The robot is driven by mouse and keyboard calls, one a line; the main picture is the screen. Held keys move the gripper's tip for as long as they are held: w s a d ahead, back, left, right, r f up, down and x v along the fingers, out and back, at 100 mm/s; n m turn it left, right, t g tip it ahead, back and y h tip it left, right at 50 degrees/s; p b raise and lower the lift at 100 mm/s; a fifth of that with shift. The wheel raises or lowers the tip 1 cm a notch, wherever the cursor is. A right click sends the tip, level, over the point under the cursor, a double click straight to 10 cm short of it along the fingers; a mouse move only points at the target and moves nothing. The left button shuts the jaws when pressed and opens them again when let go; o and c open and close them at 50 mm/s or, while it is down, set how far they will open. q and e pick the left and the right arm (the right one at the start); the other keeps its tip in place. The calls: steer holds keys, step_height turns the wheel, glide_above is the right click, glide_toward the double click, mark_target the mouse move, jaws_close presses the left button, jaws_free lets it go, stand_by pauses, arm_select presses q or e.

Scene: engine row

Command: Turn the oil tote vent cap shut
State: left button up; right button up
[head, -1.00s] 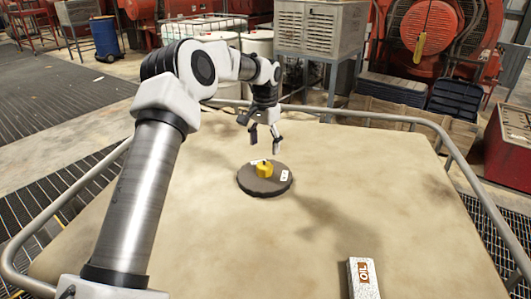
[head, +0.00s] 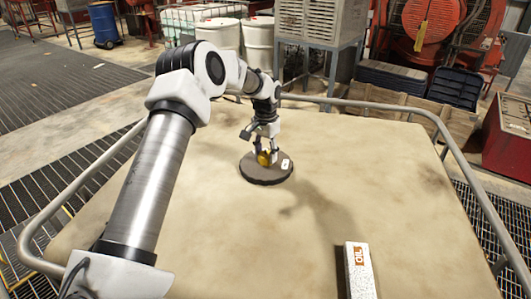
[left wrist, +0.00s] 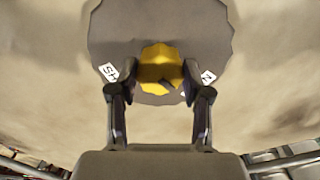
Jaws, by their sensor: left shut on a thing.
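The yellow vent cap (head: 264,158) sits in the middle of a dark round plate (head: 262,177) on top of the beige tote (head: 200,235). My left gripper (head: 262,153) points down and its fingers are on both sides of the cap. In the left wrist view the left gripper (left wrist: 159,92) is shut on the yellow cap (left wrist: 160,66), with a dark mark on the cap's near edge. White labels (left wrist: 108,71) lie on the round plate (left wrist: 120,25), partly legible. My right gripper is not in view.
A white block marked OIL (head: 359,270) lies at the tote's near right. A metal rail (head: 440,128) runs around the tote top. White drums (head: 222,36) and a red machine (head: 432,30) stand beyond it. The tote top around the plate is clear.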

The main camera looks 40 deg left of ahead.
arm_select(q)
steer(key=shift+s+f, duration=0.1)
steer(key=shift+f, duration=0.1)
steer(key=m, duration=0.5)
steer(key=shift+f+m, duration=0.1)
steer(key=shift+m, duration=0.2)
steer(key=m, duration=1.1)
steer(key=shift+f, duration=0.1)
steer(key=m, duration=0.5)
steer(key=shift+d, duration=0.1)
steer(key=o, duration=1.2)
steer(key=shift+c, duration=0.2)
